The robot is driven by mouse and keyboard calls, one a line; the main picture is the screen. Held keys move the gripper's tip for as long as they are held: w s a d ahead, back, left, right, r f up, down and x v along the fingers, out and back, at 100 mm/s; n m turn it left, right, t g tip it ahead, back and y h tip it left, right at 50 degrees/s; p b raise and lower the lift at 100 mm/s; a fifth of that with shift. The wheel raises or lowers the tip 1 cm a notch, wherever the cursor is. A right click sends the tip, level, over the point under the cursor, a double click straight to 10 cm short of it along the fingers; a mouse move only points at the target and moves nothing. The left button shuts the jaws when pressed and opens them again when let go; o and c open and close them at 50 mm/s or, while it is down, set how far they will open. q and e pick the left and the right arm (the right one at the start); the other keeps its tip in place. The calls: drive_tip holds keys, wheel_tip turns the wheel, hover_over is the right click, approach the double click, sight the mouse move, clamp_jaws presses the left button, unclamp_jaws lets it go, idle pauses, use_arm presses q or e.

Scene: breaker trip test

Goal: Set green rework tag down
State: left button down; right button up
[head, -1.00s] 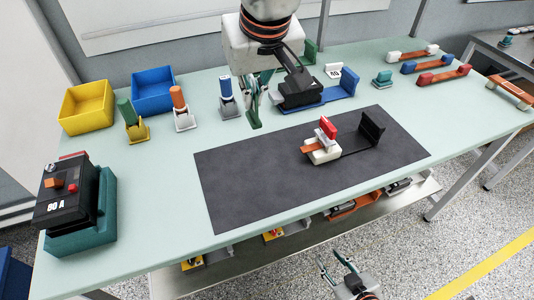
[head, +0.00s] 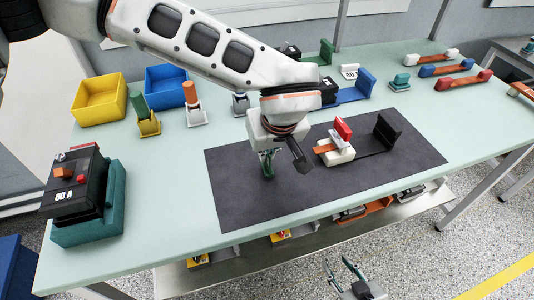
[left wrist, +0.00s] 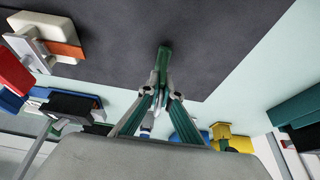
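The green rework tag (left wrist: 164,62) is a small dark-green piece between the fingertips of my left gripper in the left wrist view. In the head view my left gripper (head: 267,163) points down over the left-middle part of the dark mat (head: 235,200), with the green tag (head: 268,172) at its tips. The fingers are closed together on the tag. Whether the tag touches the mat is hard to tell. My right gripper (head: 343,270) is off the table's front edge at the bottom, with its fingers apart and nothing between them.
A white fixture with a red lever (head: 342,128) and a black bracket (head: 387,132) stand on the mat's right part. An 80 A breaker (head: 75,190) is at left. Yellow (head: 98,108) and blue bins (head: 165,90) stand behind. The mat's left part is mostly clear.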

use_arm(q)
drive_tip(key=shift+f, duration=0.35)
drive_tip(key=shift+f, duration=0.15)
drive_tip(key=c, duration=2.3)
unclamp_jaws()
drive_tip(key=p+v, duration=0.1)
drive_tip(key=v, duration=1.1)
